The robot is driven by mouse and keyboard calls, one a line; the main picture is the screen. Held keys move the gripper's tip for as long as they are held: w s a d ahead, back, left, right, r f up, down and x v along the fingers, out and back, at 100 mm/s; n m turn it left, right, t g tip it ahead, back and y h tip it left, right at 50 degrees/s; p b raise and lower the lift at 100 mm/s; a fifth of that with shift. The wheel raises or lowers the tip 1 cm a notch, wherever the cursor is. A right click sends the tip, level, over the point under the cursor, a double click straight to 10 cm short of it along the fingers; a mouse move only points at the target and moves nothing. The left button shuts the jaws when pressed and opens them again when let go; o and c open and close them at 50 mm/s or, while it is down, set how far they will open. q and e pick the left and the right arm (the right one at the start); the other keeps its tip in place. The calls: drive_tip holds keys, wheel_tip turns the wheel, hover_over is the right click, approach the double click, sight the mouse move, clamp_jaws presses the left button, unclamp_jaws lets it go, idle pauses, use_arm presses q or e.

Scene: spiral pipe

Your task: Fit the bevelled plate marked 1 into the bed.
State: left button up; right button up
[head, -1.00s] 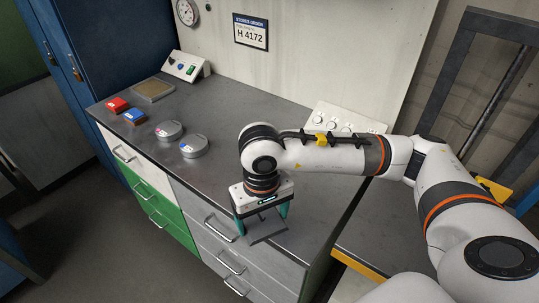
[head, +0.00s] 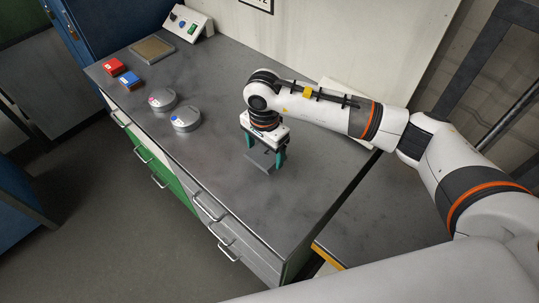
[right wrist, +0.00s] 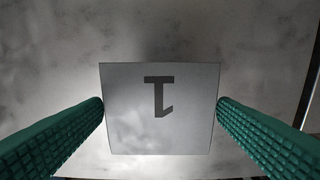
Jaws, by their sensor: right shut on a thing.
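The bevelled plate (head: 257,164) is a thin grey square between the fingers of my right gripper (head: 265,156), over the dark bench top. In the right wrist view the plate (right wrist: 160,132) shows a dark 1, upside down in the picture. The green ribbed fingertips meet its left and right edges. How high it is above the bench is hard to tell. A square tray with a tan surface and grey rim (head: 134,44) lies at the far left of the bench. I cannot tell whether it is the bed. My left gripper is out of view.
Two round grey discs, one with a pink mark (head: 161,101) and one with a blue mark (head: 186,119), stand left of the gripper. The bench between discs and gripper is clear.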

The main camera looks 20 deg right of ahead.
sight(266, 161)
drive_tip(key=shift+w+f, duration=0.1)
drive_tip(key=shift+f, duration=0.45)
wheel_tip(266, 161, down, 4)
drive_tip(key=shift+r+p, duration=0.2)
drive_tip(key=shift+p, duration=0.35)
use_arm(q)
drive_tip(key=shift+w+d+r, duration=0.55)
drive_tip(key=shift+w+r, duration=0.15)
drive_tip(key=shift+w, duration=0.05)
use_arm(e)
drive_tip(key=shift+d+f, duration=0.1)
drive_tip(key=shift+f, duration=0.1)
drive_tip(key=o, duration=1.4)
drive_tip(key=shift+c, duration=0.2)
drive_tip(key=shift+o, duration=1.3)
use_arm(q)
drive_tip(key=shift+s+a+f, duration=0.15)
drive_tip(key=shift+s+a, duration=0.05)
